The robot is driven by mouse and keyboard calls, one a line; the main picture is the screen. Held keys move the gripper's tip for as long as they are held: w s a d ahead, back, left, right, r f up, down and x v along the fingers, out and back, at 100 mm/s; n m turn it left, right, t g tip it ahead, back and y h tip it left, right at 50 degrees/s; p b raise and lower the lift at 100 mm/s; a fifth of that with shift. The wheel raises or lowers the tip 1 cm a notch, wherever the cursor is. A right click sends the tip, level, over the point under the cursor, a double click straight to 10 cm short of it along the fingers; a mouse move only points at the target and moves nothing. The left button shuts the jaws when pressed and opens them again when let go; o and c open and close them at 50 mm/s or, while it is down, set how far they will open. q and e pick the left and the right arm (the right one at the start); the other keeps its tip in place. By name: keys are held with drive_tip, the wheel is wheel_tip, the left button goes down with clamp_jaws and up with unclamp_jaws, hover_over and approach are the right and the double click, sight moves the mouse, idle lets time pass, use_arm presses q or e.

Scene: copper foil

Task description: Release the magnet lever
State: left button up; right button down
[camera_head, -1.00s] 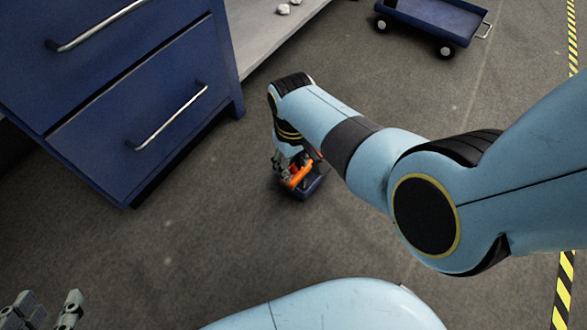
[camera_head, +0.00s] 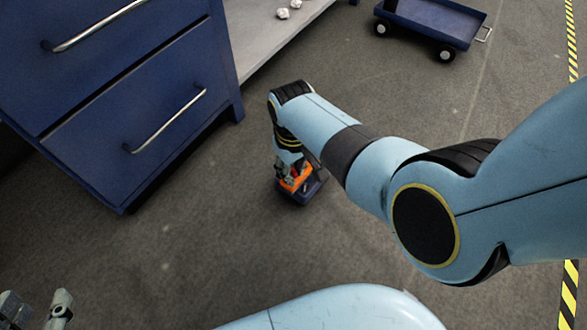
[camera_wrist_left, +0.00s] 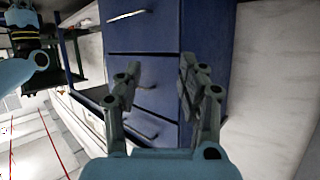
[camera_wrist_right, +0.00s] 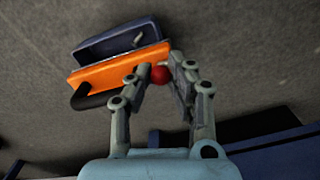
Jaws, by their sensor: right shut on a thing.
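The magnet device stands on the floor below my right arm: an orange block (camera_head: 297,180) over a dark blue base (camera_head: 302,194). In the right wrist view the orange block (camera_wrist_right: 118,67) carries a black curved handle (camera_wrist_right: 92,100), with the blue base (camera_wrist_right: 115,42) beyond. A red ball knob (camera_wrist_right: 160,75) sits at the near side of the orange block. My right gripper (camera_wrist_right: 158,70) is shut on the red knob; its fingertips partly hide it. My left gripper (camera_wrist_left: 157,82) is open and empty, and shows at the lower left of the head view (camera_head: 40,312).
A blue drawer cabinet (camera_head: 75,85) with metal handles stands at the left. A pale low shelf (camera_head: 262,40) with small white pieces (camera_head: 283,13) adjoins it. A blue cart (camera_head: 430,22) is at the upper right. The floor around the device is clear.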

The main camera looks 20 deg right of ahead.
drive_tip(key=shift+s+d+t+p, duration=0.15)
drive_tip(key=shift+t+p, duration=0.15)
drive_tip(key=shift+p, duration=0.2)
drive_tip(key=shift+s+d+f+t+y+p, duration=0.1)
drive_tip(key=shift+s+f+t+y+p, duration=0.1)
drive_tip(key=shift+t+y+p, duration=0.25)
use_arm(q)
drive_tip(key=s+f+g, duration=0.1)
drive_tip(key=f+g, duration=0.1)
drive_tip(key=g, duration=0.1)
drive_tip(key=shift+s+a+f, duration=0.15)
drive_tip(key=shift+s+a, duration=0.15)
drive_tip(key=shift+s, duration=0.1)
use_arm(e)
drive_tip(key=c, duration=1.2)
unclamp_jaws()
